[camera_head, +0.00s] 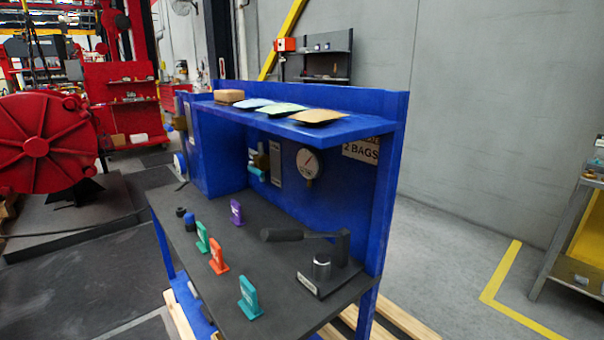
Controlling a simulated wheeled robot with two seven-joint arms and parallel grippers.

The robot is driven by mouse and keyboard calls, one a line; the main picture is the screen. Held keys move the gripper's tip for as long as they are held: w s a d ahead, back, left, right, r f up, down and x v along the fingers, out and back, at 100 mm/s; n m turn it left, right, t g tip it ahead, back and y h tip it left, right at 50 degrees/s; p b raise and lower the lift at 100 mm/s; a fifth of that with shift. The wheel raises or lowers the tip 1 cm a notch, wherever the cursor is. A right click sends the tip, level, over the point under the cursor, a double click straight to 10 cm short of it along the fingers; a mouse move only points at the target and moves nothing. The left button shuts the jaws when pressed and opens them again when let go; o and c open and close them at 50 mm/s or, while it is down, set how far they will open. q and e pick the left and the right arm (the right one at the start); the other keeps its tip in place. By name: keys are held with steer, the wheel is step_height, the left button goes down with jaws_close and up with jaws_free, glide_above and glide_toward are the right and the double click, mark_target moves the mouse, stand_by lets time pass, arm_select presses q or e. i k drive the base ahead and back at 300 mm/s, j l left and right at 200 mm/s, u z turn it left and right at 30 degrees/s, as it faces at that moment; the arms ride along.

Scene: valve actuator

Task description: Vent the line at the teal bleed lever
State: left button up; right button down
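A blue workbench with a dark top (190,240) stands in the middle of the view. A small teal part (257,173), which looks like a lever, sits low on a brass and grey fitting (261,158) on the blue back panel; its exact angle is too small to tell. A round white gauge (307,164) hangs to its right; its reading is not legible. A teal tag-like piece (249,298) also stands upright on the bench top near the front edge. Neither of my grippers is in view.
A black lever handle (300,236) on a base stands at the bench's right. Green (202,238), orange (218,257) and purple (236,212) upright pieces stand on the top. A blue shelf (330,130) with flat packets overhangs the back panel.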

mark_target(251, 167)
steer(key=i+j+z, duration=0.15)
steer(key=j+z, duration=0.2)
steer(key=j, duration=0.25)
steer(key=j+z, duration=0.35)
steer(key=j, duration=0.3)
steer(key=j+z, duration=0.35)
steer(key=j, duration=0.3)
steer(key=k+j+z, duration=0.1)
steer(key=j+z, duration=0.25)
steer(key=j, duration=0.3)
steer(key=k+j+z, duration=0.15)
steer(key=j+z, duration=0.2)
steer(key=j, duration=0.3)
